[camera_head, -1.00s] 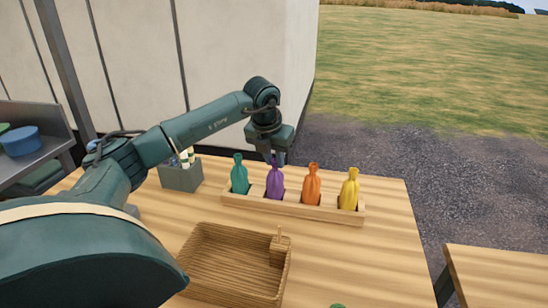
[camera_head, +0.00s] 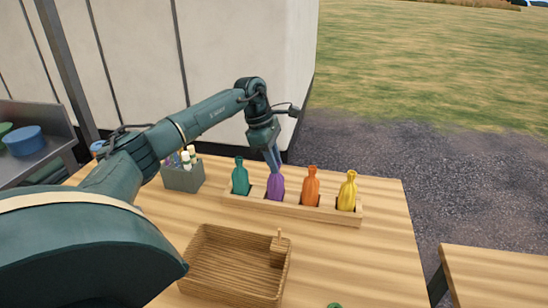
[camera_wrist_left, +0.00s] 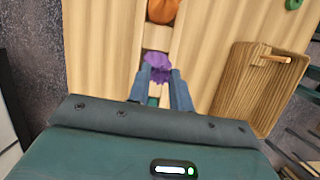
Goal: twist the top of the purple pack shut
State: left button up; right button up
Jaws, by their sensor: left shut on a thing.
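The purple pack (camera_head: 275,188) stands upright in the wooden rack (camera_head: 292,209), second from the left. My left gripper (camera_head: 275,160) points down over it and is shut on its top. The left wrist view shows the purple pack (camera_wrist_left: 157,62) between the tips of the two blue-grey fingers. The pack's narrow neck is partly hidden by the fingers in the head view. My right gripper is not in view.
A teal pack (camera_head: 240,179) stands just left, with orange (camera_head: 311,187) and yellow (camera_head: 347,192) packs to the right. A woven basket (camera_head: 205,290) lies in front and a grey holder (camera_head: 183,179) stands at the left. The table's right side is clear.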

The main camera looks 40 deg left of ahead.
pick_arm(q)
jog(key=m+g, duration=0.1)
jog(key=m, duration=0.3)
jog(key=shift+d, duration=0.2)
jog(key=m+g, duration=0.1)
jog(key=m, duration=0.5)
jog(key=shift+a+f+g, duration=0.1)
jog(key=shift+g, duration=0.3)
jog(key=o, duration=0.6)
jog(key=shift+r+p, duration=1.7)
jog(key=shift+r, duration=0.95)
jog(key=shift+a+f, duration=0.1)
